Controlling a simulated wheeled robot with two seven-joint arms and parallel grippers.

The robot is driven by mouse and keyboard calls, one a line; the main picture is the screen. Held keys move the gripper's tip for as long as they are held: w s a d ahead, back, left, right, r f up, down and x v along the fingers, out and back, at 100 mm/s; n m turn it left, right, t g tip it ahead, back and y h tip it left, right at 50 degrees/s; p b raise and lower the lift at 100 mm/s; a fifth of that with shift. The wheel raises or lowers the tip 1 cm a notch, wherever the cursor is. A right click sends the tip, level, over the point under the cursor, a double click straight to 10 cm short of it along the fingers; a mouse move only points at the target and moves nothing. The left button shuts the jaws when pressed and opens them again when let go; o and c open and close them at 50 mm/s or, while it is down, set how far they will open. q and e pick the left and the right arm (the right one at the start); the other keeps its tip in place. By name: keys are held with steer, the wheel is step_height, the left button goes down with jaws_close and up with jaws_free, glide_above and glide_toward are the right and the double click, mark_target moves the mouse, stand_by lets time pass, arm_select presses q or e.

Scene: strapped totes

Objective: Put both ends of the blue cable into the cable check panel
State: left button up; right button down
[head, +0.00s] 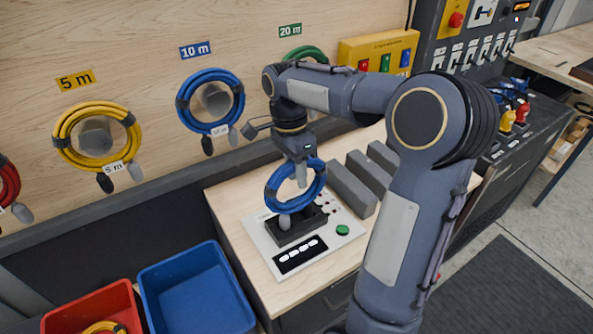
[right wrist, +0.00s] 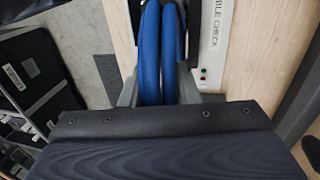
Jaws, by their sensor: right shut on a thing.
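A blue cable coil (head: 291,207) hangs upright in my right gripper (head: 300,172), just over the cable check panel (head: 331,242). The gripper points down and is shut on the top of the coil. In the right wrist view two blue strands (right wrist: 150,55) run between the fingers (right wrist: 158,92), beside the panel (right wrist: 214,45). A grey cable end (head: 285,222) points down at the black block (head: 281,237) on the panel; I cannot tell whether it is seated in it. The other end cannot be made out clearly. My left gripper is out of view.
Another blue coil (head: 183,98) hangs on the 10 m peg, beside yellow (head: 62,145) and green coils (head: 303,52). Grey blocks (head: 350,190) stand right of the panel. A blue bin (head: 155,272) and a red bin (head: 65,318) sit at lower left.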

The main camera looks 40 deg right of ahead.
steer(key=shift+f+b, duration=0.3)
steer(key=shift+f, duration=0.2)
stand_by(0.3)
steer(key=c, duration=1)
jaws_free()
steer(key=shift+f, duration=0.1)
steer(key=r, duration=0.2)
steer(key=w+r, duration=0.1)
steer(key=r, duration=0.5)
steer(key=shift+w, duration=0.25)
steer(key=shift+s+a+n, duration=0.1)
steer(key=shift+s+n, duration=0.2)
steer(key=shift+s, duration=0.1)
steer(key=s+a+f+n+t+y, duration=0.1)
steer(key=s+a+f+n+t, duration=0.1)
steer(key=s+a+f+n, duration=0.1)
steer(key=s+a+f+n+t+y, duration=0.1)
steer(key=s+a+f+n+t, duration=0.2)
steer(key=s+a+n, duration=0.2)
steer(key=s+a+f+n+t+y, duration=0.1)
steer(key=s+a+f+n+t, duration=0.1)
steer(key=s+a+n, duration=0.3)
steer(key=shift+s+a+f+n+t+y, duration=0.15)
steer(key=shift+s+f+n+t, duration=0.1)
steer(key=shift+s+n, duration=0.85)
steer(key=shift+s+d+f+n+t+y, duration=0.1)
steer(key=shift+s+f+n+t+y, duration=0.1)
steer(key=shift+s+n, duration=0.85)
